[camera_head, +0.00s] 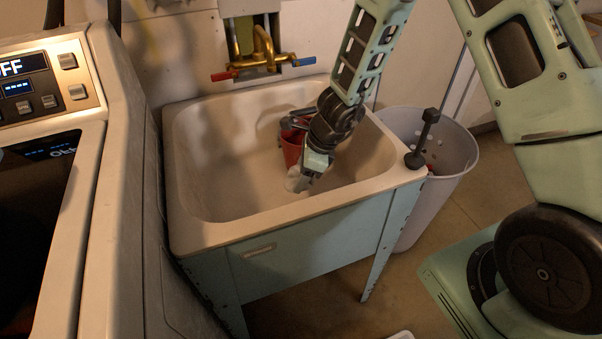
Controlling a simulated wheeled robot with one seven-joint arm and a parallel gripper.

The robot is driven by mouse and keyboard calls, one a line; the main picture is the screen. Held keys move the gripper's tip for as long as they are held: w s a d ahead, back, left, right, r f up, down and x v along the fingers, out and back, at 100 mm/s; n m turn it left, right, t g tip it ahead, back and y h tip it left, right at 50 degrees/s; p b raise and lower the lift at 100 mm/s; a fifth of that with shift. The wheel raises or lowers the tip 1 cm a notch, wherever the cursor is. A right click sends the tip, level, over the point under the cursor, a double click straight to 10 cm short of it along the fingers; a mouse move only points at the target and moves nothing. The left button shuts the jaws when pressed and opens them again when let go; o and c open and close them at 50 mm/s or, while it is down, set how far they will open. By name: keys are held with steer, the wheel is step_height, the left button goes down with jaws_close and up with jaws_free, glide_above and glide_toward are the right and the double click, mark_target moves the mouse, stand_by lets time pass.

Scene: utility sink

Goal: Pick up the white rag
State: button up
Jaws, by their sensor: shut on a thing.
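The white rag (294,181) is a small pale bunch inside the utility sink (205,234), towards the right of the basin. My gripper (304,182) reaches down into the basin and is shut on the rag. The rag shows just left of the fingertips, and the rest of it is hidden by the gripper. I cannot tell whether the rag still touches the basin floor.
A red cup-like object (291,150) stands in the sink just behind my gripper. A brass faucet (262,50) is on the wall above. A dark plunger-like tool (424,140) stands at the right rim beside a grey bin (452,165). A washing machine (130,170) stands left.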

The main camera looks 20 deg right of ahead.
step_height(320, 180, up, 14)
steer(key=p, duration=1.3)
steer(key=shift+r+p, duration=0.15)
steer(key=shift+p, duration=0.2)
